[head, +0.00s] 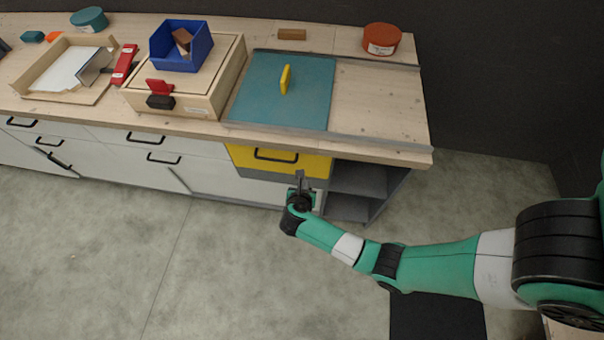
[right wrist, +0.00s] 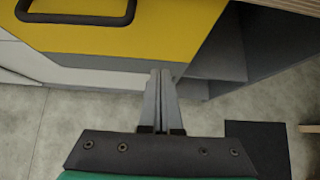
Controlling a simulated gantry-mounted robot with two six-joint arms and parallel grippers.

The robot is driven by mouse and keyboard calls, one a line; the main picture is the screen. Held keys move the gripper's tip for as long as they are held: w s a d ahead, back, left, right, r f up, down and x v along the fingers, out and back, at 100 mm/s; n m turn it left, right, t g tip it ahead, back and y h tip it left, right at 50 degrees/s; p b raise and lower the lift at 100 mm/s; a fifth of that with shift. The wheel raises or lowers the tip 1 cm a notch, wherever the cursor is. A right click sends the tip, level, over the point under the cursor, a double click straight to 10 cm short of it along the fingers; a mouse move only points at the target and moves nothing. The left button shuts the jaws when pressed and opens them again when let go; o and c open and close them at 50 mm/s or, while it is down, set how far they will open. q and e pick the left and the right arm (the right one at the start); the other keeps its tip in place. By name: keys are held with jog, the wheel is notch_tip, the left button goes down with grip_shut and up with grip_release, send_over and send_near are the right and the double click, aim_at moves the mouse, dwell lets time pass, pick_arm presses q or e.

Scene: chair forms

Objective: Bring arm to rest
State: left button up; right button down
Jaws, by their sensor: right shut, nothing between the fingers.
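My right arm comes in from the right in the head view, stretched out low over the floor in front of the cabinet. My right gripper (head: 300,178) is in front of the yellow drawer (head: 278,160), near its lower right part. In the right wrist view my right gripper (right wrist: 163,75) has its two fingers together with nothing between them. The yellow drawer (right wrist: 130,38) and its black handle lie beyond and to the left of the fingers there. Whether the fingertips touch the cabinet front is hard to tell. My left gripper is not in view.
The worktop (head: 375,100) holds a teal mat (head: 305,105) with a yellow piece (head: 285,80), a blue bin (head: 182,50) on a wooden box, and a red tub (head: 381,39). Open grey shelves (head: 360,180) stand right of the drawer. The floor (head: 90,240) at left is clear.

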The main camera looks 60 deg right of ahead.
pick_arm(q)
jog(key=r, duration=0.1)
jog(key=p, duration=0.1)
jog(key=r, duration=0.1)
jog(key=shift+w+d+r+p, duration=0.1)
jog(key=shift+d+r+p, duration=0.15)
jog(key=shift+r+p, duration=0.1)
pick_arm(e)
jog(key=v, duration=0.5)
jog(key=shift+r, duration=0.5)
